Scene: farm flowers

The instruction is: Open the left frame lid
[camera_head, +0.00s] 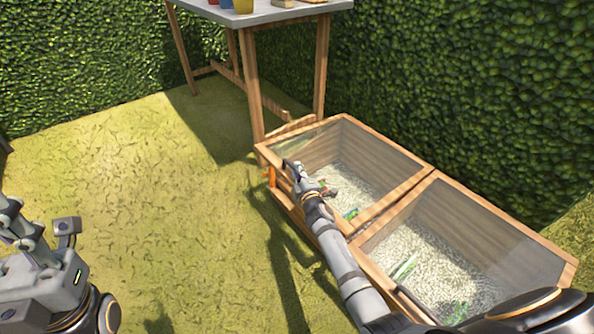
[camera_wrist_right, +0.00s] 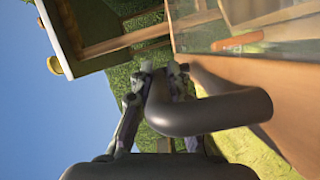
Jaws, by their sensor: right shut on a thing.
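The left wooden cold frame (camera_head: 282,193) stands on the grass, with a glass lid (camera_head: 345,122) in a wooden rim that looks down on the box. A thick dark handle (camera_wrist_right: 225,110) fills the middle of the right wrist view, beside the lid's wood. My right gripper (camera_head: 292,166) is at the frame's front left edge, shut on this handle; its fingers (camera_wrist_right: 160,82) show on both sides of the bar. My left gripper (camera_head: 10,208) is at the left edge of the head view, far from the frame, its fingertips partly cut off.
A second glass-lidded frame (camera_head: 560,262) adjoins on the right. My right arm crosses the front edges of both. A wooden table (camera_head: 275,14) with pots stands behind. Hedges (camera_head: 460,80) close off the back. Open grass (camera_head: 150,190) lies to the left.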

